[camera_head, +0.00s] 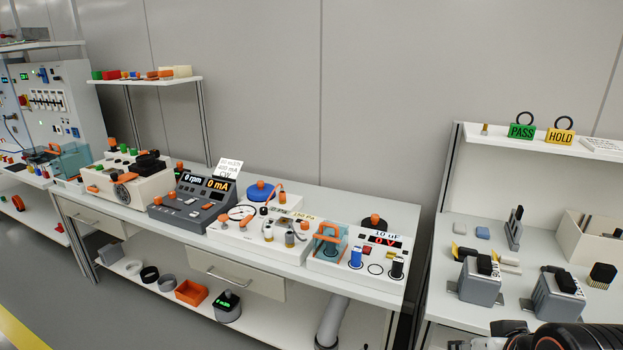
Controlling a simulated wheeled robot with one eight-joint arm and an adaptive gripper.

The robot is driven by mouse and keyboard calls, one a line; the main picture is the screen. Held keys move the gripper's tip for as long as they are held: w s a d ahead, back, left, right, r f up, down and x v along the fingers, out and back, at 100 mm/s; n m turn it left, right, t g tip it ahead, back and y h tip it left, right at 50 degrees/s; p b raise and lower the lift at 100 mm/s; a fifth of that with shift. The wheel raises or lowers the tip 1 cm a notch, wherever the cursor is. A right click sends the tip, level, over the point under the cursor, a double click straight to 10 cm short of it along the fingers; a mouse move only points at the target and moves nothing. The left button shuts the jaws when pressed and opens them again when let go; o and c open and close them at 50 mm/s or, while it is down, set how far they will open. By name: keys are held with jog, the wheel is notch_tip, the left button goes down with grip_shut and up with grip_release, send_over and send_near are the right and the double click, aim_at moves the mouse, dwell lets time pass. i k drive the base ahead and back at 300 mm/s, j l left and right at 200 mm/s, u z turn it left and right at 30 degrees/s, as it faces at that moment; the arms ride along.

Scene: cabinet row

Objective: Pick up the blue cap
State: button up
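Several blue things could be the cap. A blue post top (356,256) stands upright on the white box (342,272) with the "10 uF" display, left of a black post (396,267). A wider round blue piece (261,193) with an orange knob sits farther back on the bench. A small pale blue block (483,232) lies on the right bench. I cannot tell which is meant. My gripper (507,329) shows only in part at the bottom right edge, dark, in front of the right bench and apart from all of these. Its finger opening cannot be made out.
The bench (385,297) also carries a grey meter console (188,203) and a white box with posts and cables (262,232). A gap separates it from the right bench, where two grey devices (480,282) stand nearest my arm. PASS (521,132) and HOLD tags stand above.

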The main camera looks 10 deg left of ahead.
aim_at(260, 192)
jog(key=i+j+z, duration=0.15)
jog(key=j, duration=0.3)
jog(key=i+j+z, duration=0.2)
jog(key=j, duration=0.25)
jog(key=i+j+z, duration=0.15)
jog(key=j, duration=0.3)
jog(key=i+j+z, duration=0.15)
jog(key=j, duration=0.35)
jog(key=i+j+z, duration=0.2)
jog(key=j, duration=0.3)
jog(key=i+j, duration=0.1)
jog(key=j, duration=0.65)
jog(key=i+j, duration=0.1)
jog(key=j, duration=1.35)
jog(key=i+j, duration=0.15)
jog(key=j, duration=0.6)
jog(key=l+z, duration=0.05)
